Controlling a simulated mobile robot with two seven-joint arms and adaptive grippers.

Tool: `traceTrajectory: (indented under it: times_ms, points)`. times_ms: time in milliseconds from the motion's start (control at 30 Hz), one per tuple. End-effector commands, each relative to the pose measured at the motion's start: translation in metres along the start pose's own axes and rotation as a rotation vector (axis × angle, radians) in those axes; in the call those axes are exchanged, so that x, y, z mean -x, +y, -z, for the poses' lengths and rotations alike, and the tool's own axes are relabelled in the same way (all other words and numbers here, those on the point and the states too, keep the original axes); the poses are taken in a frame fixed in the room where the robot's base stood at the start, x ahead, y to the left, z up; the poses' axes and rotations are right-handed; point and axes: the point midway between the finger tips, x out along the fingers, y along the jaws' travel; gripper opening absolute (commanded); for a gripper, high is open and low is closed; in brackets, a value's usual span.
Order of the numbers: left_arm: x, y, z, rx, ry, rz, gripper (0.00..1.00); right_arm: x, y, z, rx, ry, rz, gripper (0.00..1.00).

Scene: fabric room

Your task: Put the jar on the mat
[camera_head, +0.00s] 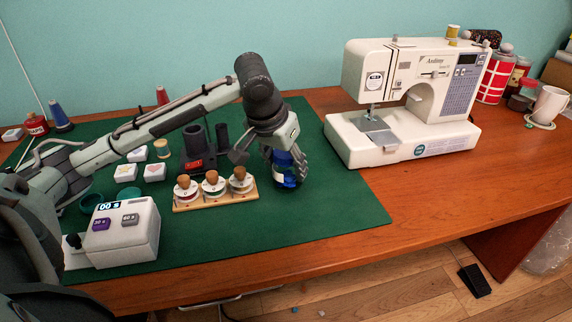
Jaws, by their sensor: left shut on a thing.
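My left gripper (290,163) reaches across from the left and points down over the right part of the green mat (335,205). It is shut on a small jar (285,179) with blue and white on its side. The fingers hide much of the jar. The jar's lower end is at or just above the mat; I cannot tell whether it touches. My right gripper is not in view.
A wooden rack (215,199) with several knobbed stamps stands just left of the jar. A black holder (198,152) is behind it. A white timer box (122,232) sits at front left. A sewing machine (405,95) stands right. The mat's right part is clear.

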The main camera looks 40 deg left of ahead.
Motion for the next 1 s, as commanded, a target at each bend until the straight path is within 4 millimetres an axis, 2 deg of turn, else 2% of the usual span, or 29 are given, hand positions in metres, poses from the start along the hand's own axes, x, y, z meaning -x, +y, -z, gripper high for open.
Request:
traceTrajectory:
  times_ms: [67, 100, 233, 533, 667, 767, 1000]
  points:
    - [-0.001, 0.0, 0.0, 0.0, 0.001, 0.0, 0.11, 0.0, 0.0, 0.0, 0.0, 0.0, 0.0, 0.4]
    - [-0.002, 0.0, -0.001, 0.0, 0.0, 0.0, 0.51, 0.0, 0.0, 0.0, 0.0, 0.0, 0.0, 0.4]
    - [-0.002, 0.0, -0.001, 0.0, 0.0, 0.0, 0.67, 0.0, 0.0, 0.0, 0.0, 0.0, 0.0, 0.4]
    - [-0.001, 0.0, 0.0, 0.0, 0.0, 0.0, 0.68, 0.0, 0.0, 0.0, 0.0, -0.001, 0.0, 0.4]
    - [0.008, 0.0, 0.001, 0.0, 0.003, 0.0, 0.68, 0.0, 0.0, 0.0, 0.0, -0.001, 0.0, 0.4]
    - [0.024, 0.0, 0.002, -0.001, 0.006, 0.0, 0.68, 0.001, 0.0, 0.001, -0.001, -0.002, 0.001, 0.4]
    - [0.077, 0.0, 0.002, -0.002, 0.007, 0.001, 0.68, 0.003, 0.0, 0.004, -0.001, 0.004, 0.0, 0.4]
